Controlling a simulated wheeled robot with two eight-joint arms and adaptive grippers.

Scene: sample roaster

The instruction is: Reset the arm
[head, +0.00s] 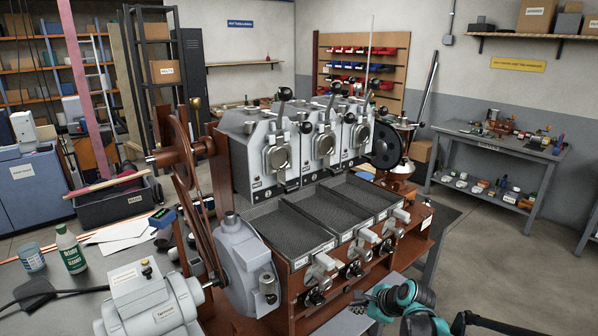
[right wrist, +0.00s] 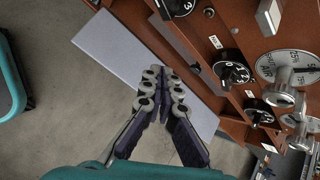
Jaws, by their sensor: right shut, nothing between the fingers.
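My right gripper (head: 360,301) is at the lower right of the head view, in front of the roaster's front panel, at the end of my teal right arm. In the right wrist view its fingers (right wrist: 163,88) are together with nothing between them. They are over a pale grey shelf (right wrist: 118,52) and apart from the roaster's knobs. The sample roaster (head: 318,203) has three grey drums above three dark mesh trays. My left gripper is not in view.
Black dials (right wrist: 232,69) and metal handles sit on the brown roaster panel close to the right gripper. A grey motor (head: 153,303), a green-labelled bottle (head: 71,251) and a tin (head: 32,258) stand at left. Grey floor (head: 490,255) is open at right.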

